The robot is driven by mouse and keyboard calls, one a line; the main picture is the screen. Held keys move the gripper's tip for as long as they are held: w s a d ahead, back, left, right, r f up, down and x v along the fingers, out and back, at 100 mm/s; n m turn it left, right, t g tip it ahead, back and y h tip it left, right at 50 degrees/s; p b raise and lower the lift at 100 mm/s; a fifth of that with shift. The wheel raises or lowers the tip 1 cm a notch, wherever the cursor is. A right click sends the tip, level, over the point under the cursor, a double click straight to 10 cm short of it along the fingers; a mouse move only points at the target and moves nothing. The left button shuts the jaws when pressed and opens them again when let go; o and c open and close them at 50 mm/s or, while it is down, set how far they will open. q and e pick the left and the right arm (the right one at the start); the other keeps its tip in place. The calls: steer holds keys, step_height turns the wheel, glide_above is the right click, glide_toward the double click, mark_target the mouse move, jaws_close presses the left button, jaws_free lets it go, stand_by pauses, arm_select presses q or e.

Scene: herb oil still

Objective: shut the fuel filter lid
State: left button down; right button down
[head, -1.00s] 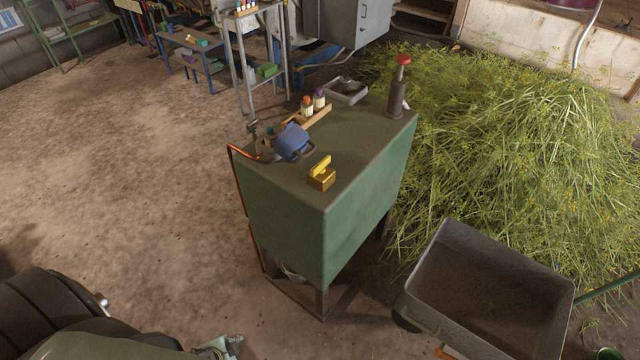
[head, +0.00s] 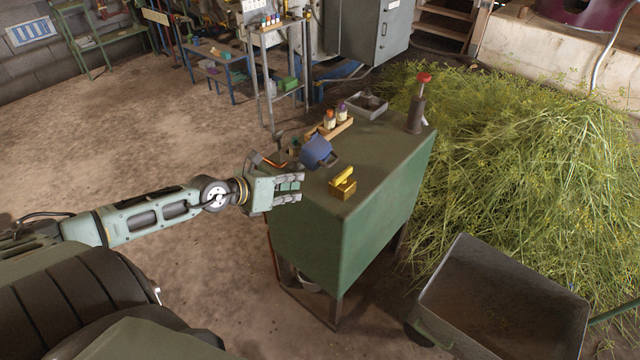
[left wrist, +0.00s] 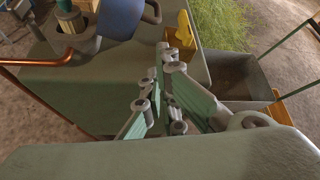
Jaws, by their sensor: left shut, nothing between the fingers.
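The blue fuel filter lid (head: 316,151) stands tilted up at the left side of the green tank top, beside the small filter body (head: 295,148). In the left wrist view the lid (left wrist: 121,16) is at the top edge, partly cut off, right of the filter body (left wrist: 74,24). My left gripper (head: 300,187) is shut and empty at the tank's left edge, in front of the lid and apart from it. In the left wrist view its fingertips (left wrist: 165,52) point toward the tank top. My right gripper is not in view.
A yellow-handled block (head: 343,185) sits right of my left gripper on the green tank (head: 390,150). A rack with bottles (head: 333,124), a grey tray (head: 367,106) and a red-knobbed cylinder (head: 416,108) stand farther back. A copper pipe (left wrist: 45,63) runs by the filter.

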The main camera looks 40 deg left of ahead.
mark_target(321, 156)
arm_select(q)
steer(key=b+x, duration=0.1)
steer(key=x, duration=0.7)
steer(key=shift+w+f, duration=0.15)
steer(key=shift+w, duration=0.2)
steer(key=shift+w+d+f, duration=0.15)
steer(key=shift+w+f, duration=0.15)
steer(key=shift+w, duration=0.2)
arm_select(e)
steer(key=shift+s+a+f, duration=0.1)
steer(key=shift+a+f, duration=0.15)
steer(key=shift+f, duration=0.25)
arm_select(q)
steer(key=shift+r, duration=0.15)
steer(key=shift+r, duration=0.15)
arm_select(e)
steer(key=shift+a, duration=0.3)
arm_select(q)
steer(key=shift+r, duration=0.15)
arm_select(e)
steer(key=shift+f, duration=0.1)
